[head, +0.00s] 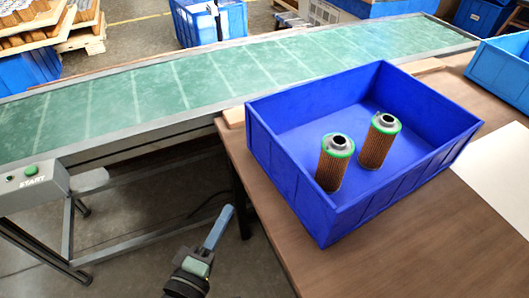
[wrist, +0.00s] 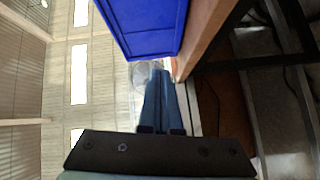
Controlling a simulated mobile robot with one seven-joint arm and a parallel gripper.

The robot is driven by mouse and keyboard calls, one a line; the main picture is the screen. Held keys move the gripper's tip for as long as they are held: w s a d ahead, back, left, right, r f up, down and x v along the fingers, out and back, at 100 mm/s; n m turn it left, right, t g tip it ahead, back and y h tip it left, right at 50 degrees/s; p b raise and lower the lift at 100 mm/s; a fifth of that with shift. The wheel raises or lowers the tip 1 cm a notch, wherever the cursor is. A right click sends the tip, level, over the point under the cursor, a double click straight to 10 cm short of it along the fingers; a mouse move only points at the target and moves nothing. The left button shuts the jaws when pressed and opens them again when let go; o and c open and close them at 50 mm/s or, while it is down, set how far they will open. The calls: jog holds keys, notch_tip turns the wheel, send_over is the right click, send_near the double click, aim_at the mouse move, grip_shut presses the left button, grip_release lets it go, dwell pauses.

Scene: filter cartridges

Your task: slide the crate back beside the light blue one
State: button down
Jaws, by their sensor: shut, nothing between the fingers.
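The dark blue crate (head: 345,215) stands on the brown table near its left edge, turned at an angle. Two filter cartridges with green rims, one (head: 335,165) and another (head: 379,142), stand upright inside it. The light blue crate (head: 500,75) is at the right edge of the head view, partly cut off, with a gap between the two. My gripper (head: 227,215) is shut and empty, off the table's left side and apart from the dark blue crate. In the wrist view my fingers (wrist: 158,72) point towards the dark blue crate's wall (wrist: 145,28).
A white sheet (head: 497,170) lies on the table (head: 420,235) right of the dark blue crate. A wooden strip (head: 427,66) runs along the table's back edge. A green conveyor (head: 200,85) passes behind, with a START button box (head: 33,180) at left.

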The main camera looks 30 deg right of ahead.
jog(key=s+n+p, duration=0.1)
jog(key=s+n, duration=0.1)
jog(key=s, duration=0.1)
jog(key=h, duration=0.1)
send_near(275, 169)
jog(key=w, duration=0.4)
jog(key=d+p, duration=0.1)
jog(key=d, duration=0.2)
jog(key=shift+w+d, duration=0.1)
jog(key=shift+d, duration=0.6)
jog(key=d+b, duration=0.1)
jog(key=d, duration=0.4)
jog(key=d+b, duration=0.1)
jog(key=d, duration=0.4)
jog(key=s+d+b, duration=0.1)
jog(key=d, duration=0.4)
jog(key=shift+d, duration=0.25)
